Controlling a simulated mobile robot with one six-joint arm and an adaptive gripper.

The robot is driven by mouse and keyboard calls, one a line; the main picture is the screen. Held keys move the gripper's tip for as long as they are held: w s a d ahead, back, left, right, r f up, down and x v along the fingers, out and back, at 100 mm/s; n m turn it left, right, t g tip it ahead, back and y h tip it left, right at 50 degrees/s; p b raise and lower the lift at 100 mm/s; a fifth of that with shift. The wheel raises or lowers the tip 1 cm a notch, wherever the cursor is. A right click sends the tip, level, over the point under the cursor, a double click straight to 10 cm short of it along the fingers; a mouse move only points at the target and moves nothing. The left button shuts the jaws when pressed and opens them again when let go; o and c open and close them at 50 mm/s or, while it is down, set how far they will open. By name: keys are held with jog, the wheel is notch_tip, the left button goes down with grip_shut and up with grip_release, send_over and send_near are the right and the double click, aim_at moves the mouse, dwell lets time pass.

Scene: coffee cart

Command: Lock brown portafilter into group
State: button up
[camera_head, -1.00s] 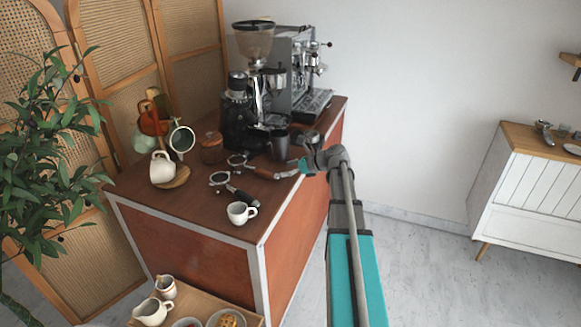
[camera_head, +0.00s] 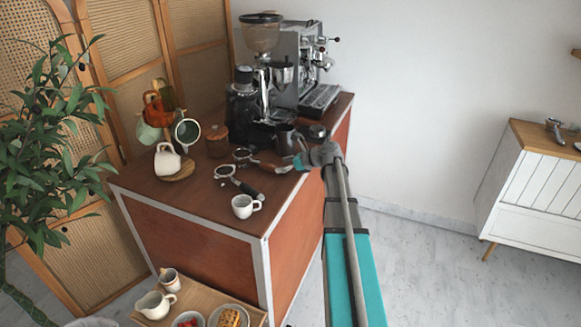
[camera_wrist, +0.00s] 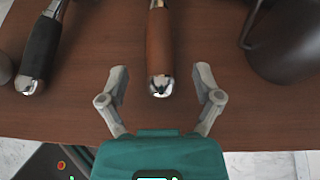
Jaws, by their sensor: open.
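The brown portafilter lies on the cart top, its metal basket (camera_head: 242,155) to the left and its wooden handle (camera_head: 270,167) pointing at my gripper (camera_head: 301,161). In the wrist view, the brown handle (camera_wrist: 160,42) with its metal end cap lies ahead, centred between the fingertips of my gripper (camera_wrist: 160,78). The fingers are open and apart from the handle, one on each side of its end. The espresso machine (camera_head: 312,65) with the group stands at the back right of the cart; the group itself is too small to make out clearly.
A black-handled portafilter (camera_head: 240,184) lies left of the brown one, also in the wrist view (camera_wrist: 42,45). A dark pitcher (camera_wrist: 285,42) stands close on the right. A white cup (camera_head: 246,206) sits near the front edge; the grinder (camera_head: 262,75) stands behind.

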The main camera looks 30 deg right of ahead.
aim_at(275, 166)
jog(key=shift+b+x, duration=0.6)
jog(key=shift+x, duration=1.25)
grip_shut()
jog(key=shift+d+r, duration=0.1)
jog(key=shift+r, duration=0.05)
jog(key=shift+r+p, duration=2.45)
jog(key=shift+p, duration=0.1)
